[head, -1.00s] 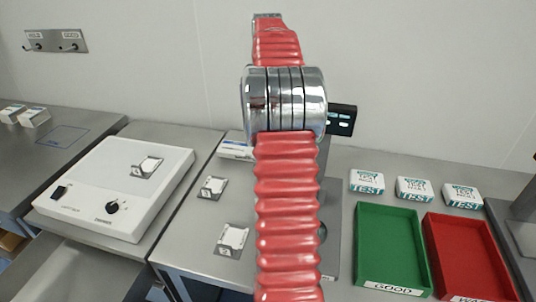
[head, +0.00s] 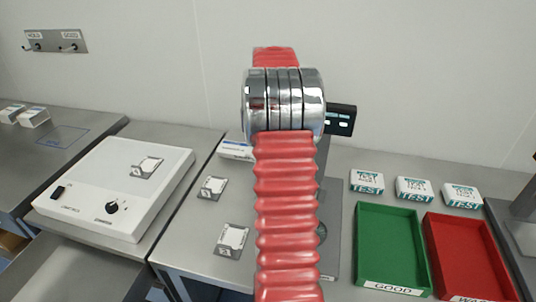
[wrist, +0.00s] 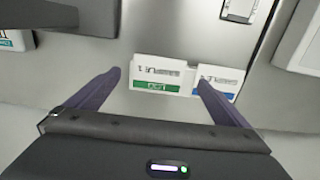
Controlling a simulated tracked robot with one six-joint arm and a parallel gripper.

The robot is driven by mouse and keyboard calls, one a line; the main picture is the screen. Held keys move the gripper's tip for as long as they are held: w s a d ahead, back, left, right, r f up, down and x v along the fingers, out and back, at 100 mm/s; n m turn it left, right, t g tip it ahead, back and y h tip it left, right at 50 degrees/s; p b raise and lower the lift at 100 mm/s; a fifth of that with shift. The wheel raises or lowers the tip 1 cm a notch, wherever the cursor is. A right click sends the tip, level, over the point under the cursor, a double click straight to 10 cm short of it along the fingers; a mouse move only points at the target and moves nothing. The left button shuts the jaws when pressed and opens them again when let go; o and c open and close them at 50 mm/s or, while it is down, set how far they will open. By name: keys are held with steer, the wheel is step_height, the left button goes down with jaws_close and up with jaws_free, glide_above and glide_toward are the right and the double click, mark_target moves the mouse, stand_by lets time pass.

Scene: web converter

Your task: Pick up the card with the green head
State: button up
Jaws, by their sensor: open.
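The card with the green head (wrist: 157,73) shows in the wrist view as a white piece with a green band, near the middle. A similar white piece with a blue band (wrist: 222,80) sits close beside it on the right. My gripper (wrist: 160,80) is open and empty. Its dark fingers show on either side of the green-banded card in the picture, the right fingertip overlapping the gap by the blue one. I cannot tell the height between the fingers and the card. In the head view my red arm hides the green-banded card; a blue-marked white piece (head: 237,150) shows left of the arm.
A green tray (head: 362,230) and a red tray (head: 432,240) stand at the right, with several white TEST boxes (head: 413,189) behind them. A white light box (head: 88,195) stands at the left. Small cards in metal holders (head: 231,240) lie on the bench.

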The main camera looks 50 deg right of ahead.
steer(key=shift+s+f, duration=0.1)
steer(key=shift+f, duration=2.5)
steer(key=shift+c, duration=0.5)
steer(key=c, duration=0.9)
